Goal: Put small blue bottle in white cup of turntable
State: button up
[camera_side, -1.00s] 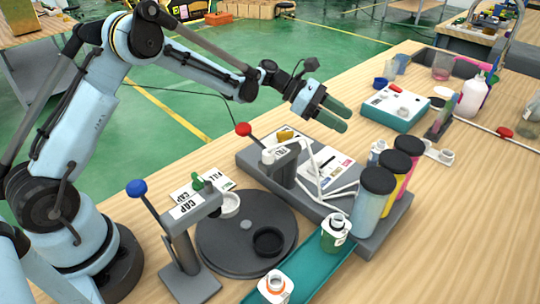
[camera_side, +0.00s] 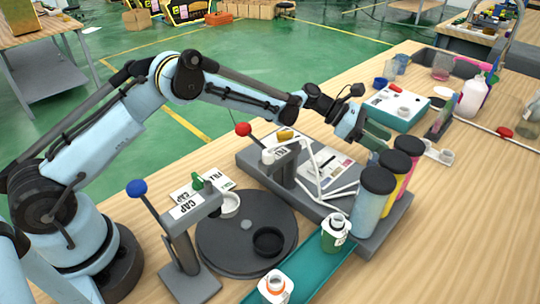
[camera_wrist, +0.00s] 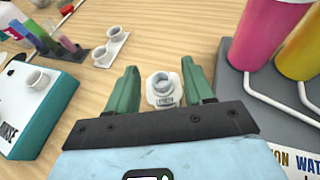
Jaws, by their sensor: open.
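A small pale bottle (camera_wrist: 163,92) with a white neck stands upright between the two green fingers of my gripper (camera_wrist: 159,68) in the wrist view, with gaps at its sides. Its blue colour is hard to make out there. My gripper (camera_side: 376,136) is open and low over the table behind the tall cylinders in the side view, where it mostly hides this bottle. The dark grey turntable (camera_side: 222,255) is at the front centre. Its white cup (camera_side: 229,205) is at the back left, under the CAP stand, and looks empty from here. A black cup (camera_side: 268,241) sits at its front right.
Tall blue (camera_side: 372,203), pink and yellow cylinders stand on the grey dispenser base close to my gripper. The red-knobbed lever (camera_side: 243,129) and blue-knobbed lever (camera_side: 137,188) rise near the turntable. A teal-sided box (camera_side: 395,108) lies behind. A teal tray holds two bottles.

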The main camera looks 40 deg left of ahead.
jog(key=shift+w+d+f, duration=0.2)
jog(key=shift+d, duration=0.25)
grip_shut()
jog(key=shift+r, duration=0.1)
